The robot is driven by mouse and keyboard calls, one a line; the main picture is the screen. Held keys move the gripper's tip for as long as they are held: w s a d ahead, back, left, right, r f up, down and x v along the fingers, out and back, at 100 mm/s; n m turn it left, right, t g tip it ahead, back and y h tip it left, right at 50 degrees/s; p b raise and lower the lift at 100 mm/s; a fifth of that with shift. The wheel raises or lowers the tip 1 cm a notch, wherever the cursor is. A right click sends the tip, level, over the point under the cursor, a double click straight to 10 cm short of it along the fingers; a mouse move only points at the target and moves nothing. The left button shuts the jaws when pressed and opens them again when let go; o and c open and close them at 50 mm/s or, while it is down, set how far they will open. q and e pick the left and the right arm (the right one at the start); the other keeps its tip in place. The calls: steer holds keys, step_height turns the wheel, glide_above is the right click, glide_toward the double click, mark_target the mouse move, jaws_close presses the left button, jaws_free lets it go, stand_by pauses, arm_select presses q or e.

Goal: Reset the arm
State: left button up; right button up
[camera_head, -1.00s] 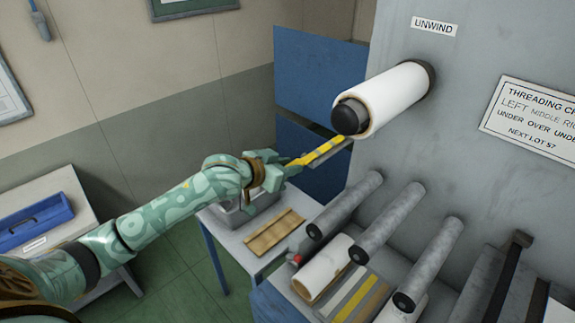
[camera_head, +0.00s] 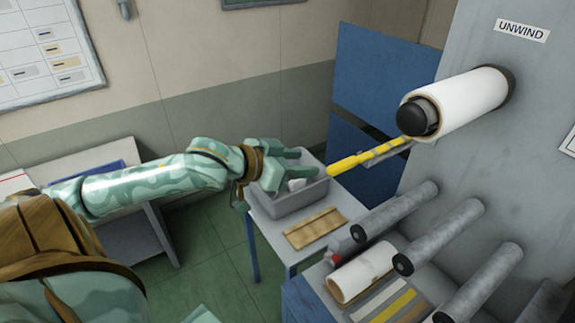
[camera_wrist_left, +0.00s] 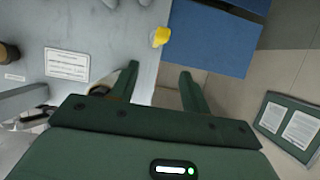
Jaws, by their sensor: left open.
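A yellow-striped arm (camera_head: 366,157) sticks out below the unwind roll, its free end toward my left gripper. My left gripper (camera_head: 305,163) is open and empty, with its fingertips close to that free end but apart from it. In the left wrist view the yellow end (camera_wrist_left: 160,37) shows beyond the two open fingers (camera_wrist_left: 158,85), roughly in line with the gap between them. My right gripper is not in view.
The white unwind roll (camera_head: 466,100) sits above the arm on the grey machine wall. A grey bin (camera_head: 290,203) stands on a small table below my gripper, beside a brown board (camera_head: 315,228). Several grey rollers (camera_head: 400,210) jut out at lower right. Blue panels (camera_head: 385,75) stand behind.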

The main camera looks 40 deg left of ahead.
arm_select(q)
steer(key=v, duration=0.3)
